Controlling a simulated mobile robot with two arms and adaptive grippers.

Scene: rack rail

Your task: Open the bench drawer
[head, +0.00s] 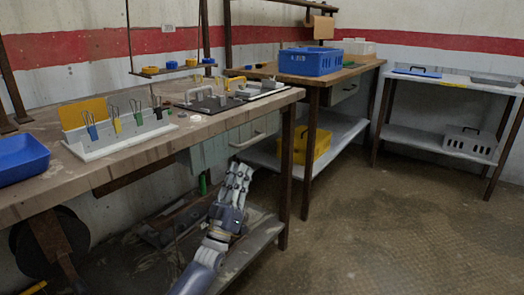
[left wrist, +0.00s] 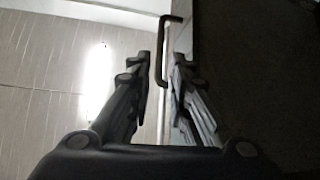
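The bench drawer (head: 268,124) has a pale grey front under the right part of the near bench (head: 150,150). Its handle (head: 259,138) is a small bar on that front. My left gripper (head: 240,168) points up at the drawer from below, in front of the bench. In the left wrist view, the dark bracket-shaped handle (left wrist: 163,50) shows in the gap between the two fingers of my left gripper (left wrist: 161,62). The fingers are apart, one on each side of the bar. I cannot tell whether they touch it. My right gripper is not in view.
A rack with hooks (head: 120,138), a blue tray (head: 20,158) and metal fixtures stand on the near bench. Its leg (head: 285,180) is right of my gripper, and a low shelf (head: 255,245) lies below. The floor at right (head: 400,230) is free.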

